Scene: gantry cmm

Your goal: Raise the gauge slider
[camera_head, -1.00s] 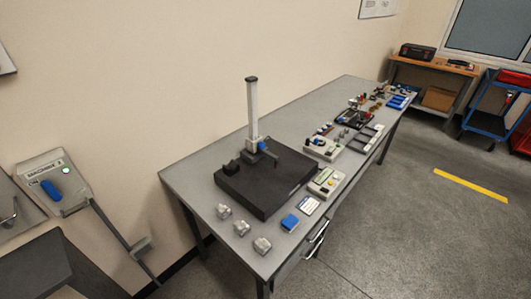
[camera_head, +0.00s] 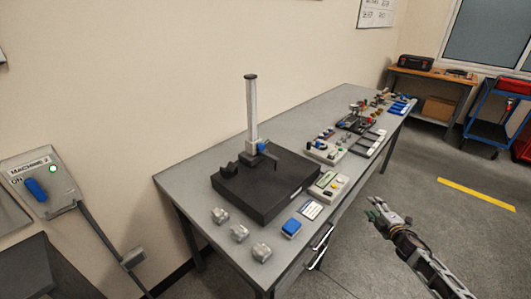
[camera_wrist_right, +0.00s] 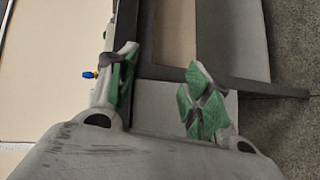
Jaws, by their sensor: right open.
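The height gauge stands on a black surface plate (camera_head: 262,203) on the grey workbench. Its pale upright column (camera_head: 251,108) has a slider (camera_head: 256,148) low down, near the column's foot, with a blue part (camera_head: 262,147) and a thin dark arm reaching right and down. My right gripper (camera_head: 374,209) is in the lower right of the head view, in front of the bench and well apart from the gauge. In the right wrist view its green-padded fingers (camera_wrist_right: 158,95) are apart with nothing between them. My left gripper is not in view.
Several grey metal blocks (camera_head: 239,233) and a blue block (camera_head: 291,228) lie along the workbench (camera_head: 190,190) front. A control box (camera_head: 329,187) sits right of the plate, with more fixtures behind. A machine switch panel (camera_head: 45,186) stands left. The floor in front is clear.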

